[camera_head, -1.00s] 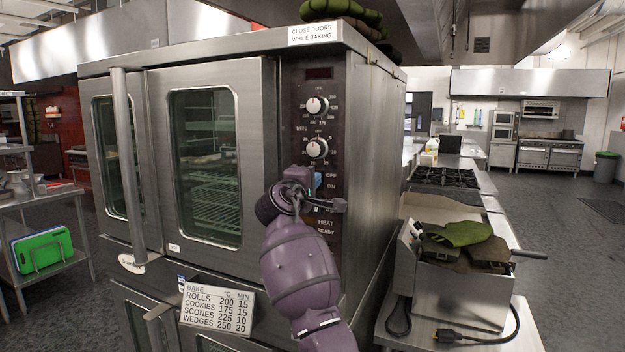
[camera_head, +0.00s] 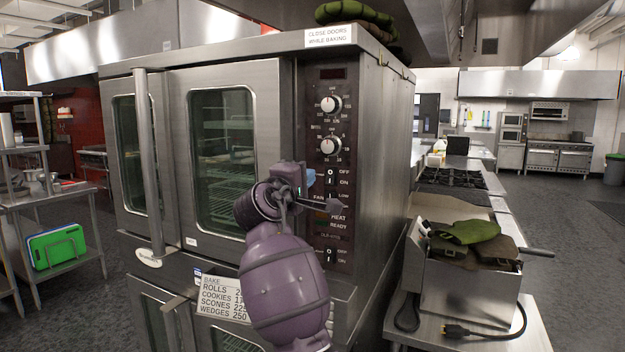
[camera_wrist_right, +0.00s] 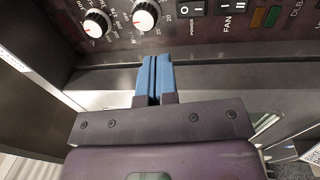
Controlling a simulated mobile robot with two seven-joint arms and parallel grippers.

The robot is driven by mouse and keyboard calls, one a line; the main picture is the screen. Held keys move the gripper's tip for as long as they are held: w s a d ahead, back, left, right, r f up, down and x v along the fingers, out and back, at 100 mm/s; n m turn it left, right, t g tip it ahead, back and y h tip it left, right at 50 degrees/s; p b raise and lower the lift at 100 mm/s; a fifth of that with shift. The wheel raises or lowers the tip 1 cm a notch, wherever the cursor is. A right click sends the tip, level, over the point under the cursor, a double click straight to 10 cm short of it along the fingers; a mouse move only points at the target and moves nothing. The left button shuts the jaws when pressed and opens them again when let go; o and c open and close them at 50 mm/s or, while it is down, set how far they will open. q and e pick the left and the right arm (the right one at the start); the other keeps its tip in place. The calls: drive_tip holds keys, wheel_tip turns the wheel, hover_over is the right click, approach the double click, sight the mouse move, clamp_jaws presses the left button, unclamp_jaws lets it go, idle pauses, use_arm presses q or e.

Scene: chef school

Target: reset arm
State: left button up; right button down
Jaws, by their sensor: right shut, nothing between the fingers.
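My right gripper (camera_head: 311,178) is in front of the steel oven's (camera_head: 272,170) control panel, near its left edge, below the lower knob and beside the rocker switches. Its blue fingers also show in the right wrist view (camera_wrist_right: 154,80); they lie together, shut and empty. In that view the fingers point toward the panel (camera_wrist_right: 175,42) with its knobs and switches, and look apart from it. My purple right forearm hides part of the lower panel and the bake chart. My left gripper is not in view.
The oven doors are shut, with a long vertical handle (camera_head: 150,165). A bake chart (camera_head: 222,298) stands out from the front below. Right of the oven, a steel box (camera_head: 465,292) holding green and brown cloths stands on a counter. Open floor (camera_head: 580,260) lies farther right.

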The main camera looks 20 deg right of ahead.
drive_tip(key=shift+s+a, duration=0.15)
drive_tip(key=shift+a, duration=0.05)
idle(0.5)
drive_tip(key=w+a+m+t+y, duration=0.2)
drive_tip(key=a+t+y, duration=0.4)
drive_tip(key=t+y, duration=0.1)
drive_tip(key=s+f+m+y, duration=0.1)
drive_tip(key=s+f+y, duration=0.25)
drive_tip(key=f, duration=0.65)
drive_tip(key=s+f+m+g+y, duration=0.15)
drive_tip(key=s+f, duration=0.25)
drive_tip(key=f, duration=0.5)
drive_tip(key=s+f+t+y, duration=0.1)
drive_tip(key=s+f+y, duration=0.25)
drive_tip(key=f, duration=0.65)
drive_tip(key=s+d+f+m+g, duration=0.1)
drive_tip(key=s+d+f+g, duration=0.2)
drive_tip(key=s+f, duration=1)
drive_tip(key=s+d+f+m+g, duration=0.1)
drive_tip(key=s+d+f+g, duration=0.2)
drive_tip(key=s+f, duration=1)
drive_tip(key=shift+s+g, duration=0.55)
drive_tip(key=shift+s, duration=0.45)
